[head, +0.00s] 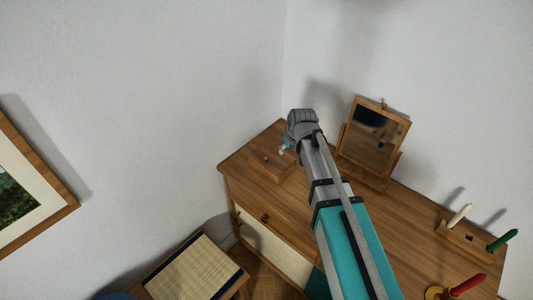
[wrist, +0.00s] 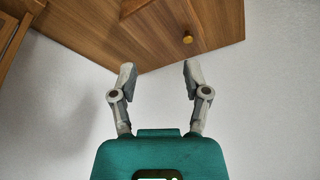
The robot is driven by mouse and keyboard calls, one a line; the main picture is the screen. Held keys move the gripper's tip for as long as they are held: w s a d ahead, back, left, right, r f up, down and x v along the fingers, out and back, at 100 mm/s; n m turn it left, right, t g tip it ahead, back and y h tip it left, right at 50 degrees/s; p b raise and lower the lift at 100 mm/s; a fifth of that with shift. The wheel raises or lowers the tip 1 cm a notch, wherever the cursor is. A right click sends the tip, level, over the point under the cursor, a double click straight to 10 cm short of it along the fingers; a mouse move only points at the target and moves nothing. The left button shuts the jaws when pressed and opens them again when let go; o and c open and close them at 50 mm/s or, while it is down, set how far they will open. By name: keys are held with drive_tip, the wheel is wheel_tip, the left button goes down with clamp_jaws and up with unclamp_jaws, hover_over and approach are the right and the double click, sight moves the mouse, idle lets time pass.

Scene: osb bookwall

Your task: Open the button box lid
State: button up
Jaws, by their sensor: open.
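A low wooden button box (head: 272,167) sits at the left end of the wooden dresser top, and a small knob shows on its upper face. Its lid looks shut. The end of my arm is above and just right of the box in the head view, and hides part of what lies behind. My gripper (wrist: 158,75) is open and empty in the wrist view, its two fingers apart. Beyond the fingertips is a wood-grained surface with a small round yellowish knob (wrist: 187,38). I cannot tell whether that surface is the box.
A tilting mirror (head: 374,135) stands on the dresser (head: 400,222) right of my arm. A wooden holder with a cream and a green candle (head: 502,240) and a red candle (head: 468,284) are at the right. A woven-seat stool (head: 195,270) stands below. Walls close the corner behind.

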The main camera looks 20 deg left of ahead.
sight(266, 158)
drive_tip(key=a+r+n, duration=0.1)
drive_tip(key=a, duration=0.5)
drive_tip(key=shift+r+y+p, duration=0.2)
drive_tip(key=shift+y+p, duration=0.1)
drive_tip(key=shift+f, duration=0.15)
drive_tip(key=b+x, duration=1.2)
drive_tip(key=x, duration=0.1)
drive_tip(key=shift+w+a+f+b, duration=0.1)
drive_tip(key=shift+w+f+b, duration=0.1)
drive_tip(key=shift+b, duration=0.15)
idle(0.4)
clamp_jaws()
